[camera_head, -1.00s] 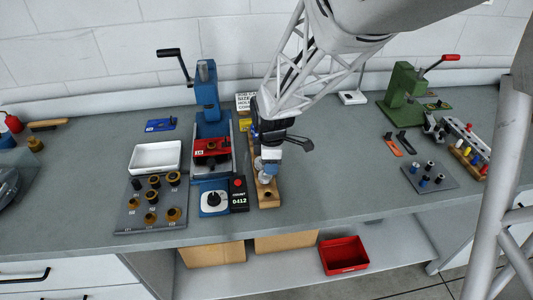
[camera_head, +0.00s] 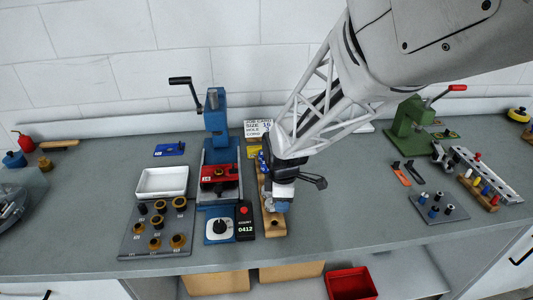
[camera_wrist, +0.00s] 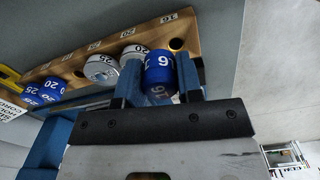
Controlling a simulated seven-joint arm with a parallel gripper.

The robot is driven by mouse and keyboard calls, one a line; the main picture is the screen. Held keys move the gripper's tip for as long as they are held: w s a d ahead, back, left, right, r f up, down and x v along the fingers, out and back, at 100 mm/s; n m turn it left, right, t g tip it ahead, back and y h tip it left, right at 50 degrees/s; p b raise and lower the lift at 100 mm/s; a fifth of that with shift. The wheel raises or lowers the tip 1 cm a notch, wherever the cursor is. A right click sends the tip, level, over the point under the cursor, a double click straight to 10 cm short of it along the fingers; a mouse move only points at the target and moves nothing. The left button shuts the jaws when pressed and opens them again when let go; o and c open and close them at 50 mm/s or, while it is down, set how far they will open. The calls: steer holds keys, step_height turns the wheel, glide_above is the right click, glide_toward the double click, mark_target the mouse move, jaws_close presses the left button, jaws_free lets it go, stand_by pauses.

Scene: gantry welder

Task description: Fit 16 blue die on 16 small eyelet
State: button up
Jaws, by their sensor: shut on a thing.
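A blue die (camera_wrist: 158,70) marked 16 is between my gripper's fingers (camera_wrist: 160,82) in the wrist view, and the fingers are shut on it. In the head view my gripper (camera_head: 281,192) is over the front end of the wooden die rack (camera_head: 274,226), which also shows in the wrist view (camera_wrist: 112,46). An empty-looking hole (camera_wrist: 177,44) shows just beyond the die, close to the rack's 16 label. I cannot tell how far the die is above the rack. Brass ring-shaped parts (camera_head: 179,241) sit on a grey plate (camera_head: 136,238); their labels are too small to read.
A blue lever press (camera_head: 215,120) with a red fixture (camera_head: 219,174) stands left of the rack, with a counter box (camera_head: 245,229) in front. White dies (camera_wrist: 102,68) and other blue dies (camera_wrist: 53,86) stand on the rack. A white tray (camera_head: 162,181) lies left; a green press (camera_head: 408,117) stands right.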

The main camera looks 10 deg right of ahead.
steer(key=shift+w, duration=0.1)
steer(key=w+a+r, duration=0.4)
steer(key=w+a, duration=0.5)
steer(key=w, duration=0.2)
step_height(320, 180, up, 2)
glide_above(219, 172)
steer(key=shift+s, duration=0.1)
steer(key=shift+f, duration=0.1)
steer(key=shift+f, duration=2.55)
steer(key=shift+f, duration=0.55)
steer(key=o, duration=1.1)
steer(key=shift+c, duration=0.2)
steer(key=shift+r, duration=0.1)
